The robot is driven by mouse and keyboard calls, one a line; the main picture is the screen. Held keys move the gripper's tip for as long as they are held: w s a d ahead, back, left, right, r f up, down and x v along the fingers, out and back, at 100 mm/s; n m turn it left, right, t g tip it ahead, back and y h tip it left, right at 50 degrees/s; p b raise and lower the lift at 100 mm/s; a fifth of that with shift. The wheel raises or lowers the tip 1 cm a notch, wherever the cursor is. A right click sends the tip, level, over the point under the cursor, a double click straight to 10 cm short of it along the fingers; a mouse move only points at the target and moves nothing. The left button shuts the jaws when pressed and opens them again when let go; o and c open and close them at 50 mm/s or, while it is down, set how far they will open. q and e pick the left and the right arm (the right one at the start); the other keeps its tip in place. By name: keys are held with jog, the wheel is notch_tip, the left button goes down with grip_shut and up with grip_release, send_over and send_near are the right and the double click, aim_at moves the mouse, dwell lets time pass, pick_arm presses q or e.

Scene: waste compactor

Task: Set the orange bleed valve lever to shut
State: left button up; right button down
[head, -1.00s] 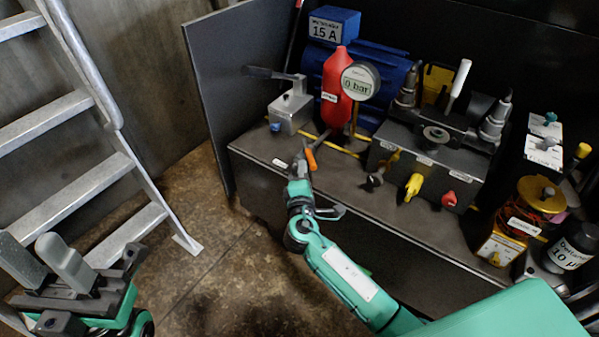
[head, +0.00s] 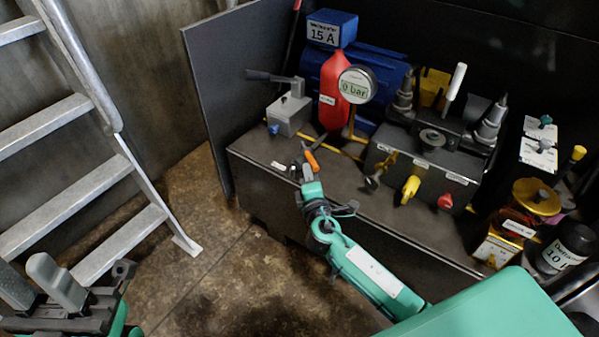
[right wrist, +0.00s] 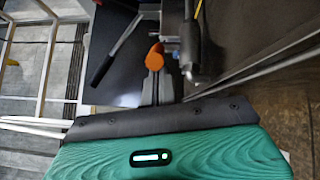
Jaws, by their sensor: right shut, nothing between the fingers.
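The orange lever (head: 311,160) sits low at the front left of the dark bench top. It also shows as an orange end in the right wrist view (right wrist: 156,57). My right gripper (head: 305,165) is shut and empty right at the lever, its fingers close beside the orange part. I cannot tell whether they touch it. The gripper's fingers (right wrist: 154,80) partly cover what lies under the lever, so its valve body is hard to see. My left gripper (head: 36,288) is at the lower left, away from the bench, with its fingers apart and nothing between them.
A grey box with a dark handle (head: 289,113), a red bottle (head: 332,100) and a gauge reading 0 bar (head: 357,84) stand behind the lever. To the right is a block with a yellow knob (head: 411,188) and a red knob (head: 445,201). A ladder (head: 90,170) stands left.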

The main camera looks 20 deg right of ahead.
jog(key=d+n+y, duration=0.1)
jog(key=y, duration=0.1)
jog(key=d+n+y, duration=0.1)
jog(key=shift+s+d+y, duration=0.15)
jog(key=shift+d+y, duration=0.2)
jog(key=shift+y, duration=0.05)
jog(key=shift+d, duration=1.15)
